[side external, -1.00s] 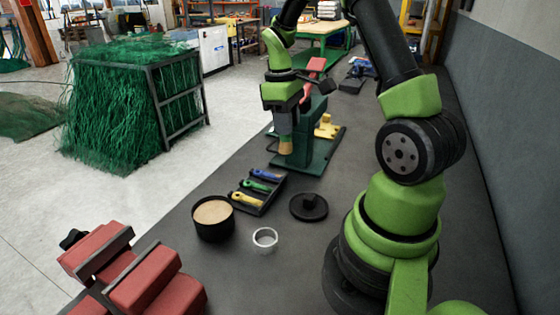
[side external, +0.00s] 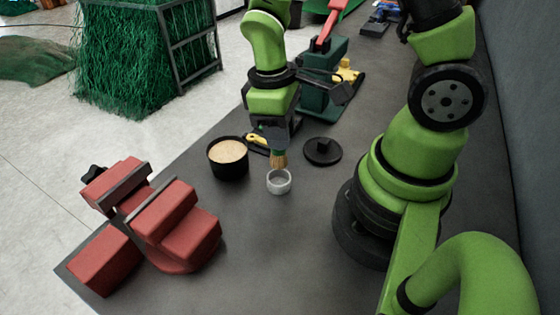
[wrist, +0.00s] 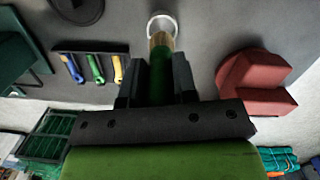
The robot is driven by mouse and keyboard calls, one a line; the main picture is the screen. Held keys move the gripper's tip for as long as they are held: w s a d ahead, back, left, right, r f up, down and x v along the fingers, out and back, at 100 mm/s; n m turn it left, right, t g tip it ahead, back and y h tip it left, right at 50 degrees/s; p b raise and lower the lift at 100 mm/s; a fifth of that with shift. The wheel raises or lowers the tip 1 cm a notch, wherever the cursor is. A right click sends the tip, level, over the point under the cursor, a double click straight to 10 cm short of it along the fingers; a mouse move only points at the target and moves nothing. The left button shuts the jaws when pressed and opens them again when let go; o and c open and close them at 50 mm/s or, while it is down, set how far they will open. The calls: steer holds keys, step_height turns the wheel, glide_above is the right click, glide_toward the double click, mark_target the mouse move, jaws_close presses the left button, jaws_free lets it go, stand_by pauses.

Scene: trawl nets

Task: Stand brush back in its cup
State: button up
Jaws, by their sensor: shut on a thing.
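The brush (side external: 279,160) has a green handle and pale tan bristles that point down. My gripper (side external: 276,146) is shut on its handle. In the wrist view the brush (wrist: 160,42) sticks out between the two dark fingers (wrist: 160,80). The cup (side external: 279,181) is a small whitish, open ring-like cup on the dark bench. The bristle tips are just over the cup's far rim in the side view. In the wrist view the cup (wrist: 163,18) lies just past the bristles; I cannot tell whether they touch.
A black tub (side external: 229,170) with tan contents stands left of the cup. A black lid with a knob (side external: 322,152) lies to its right. A red vise (side external: 165,215) is at front left. A tray (wrist: 72,48) of coloured-handled tools is close by. Bench in front of the cup is clear.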

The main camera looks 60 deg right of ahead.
mark_target(281, 157)
steer(key=shift+f, duration=2.9)
steer(key=shift+f, duration=0.15)
steer(key=o, duration=0.9)
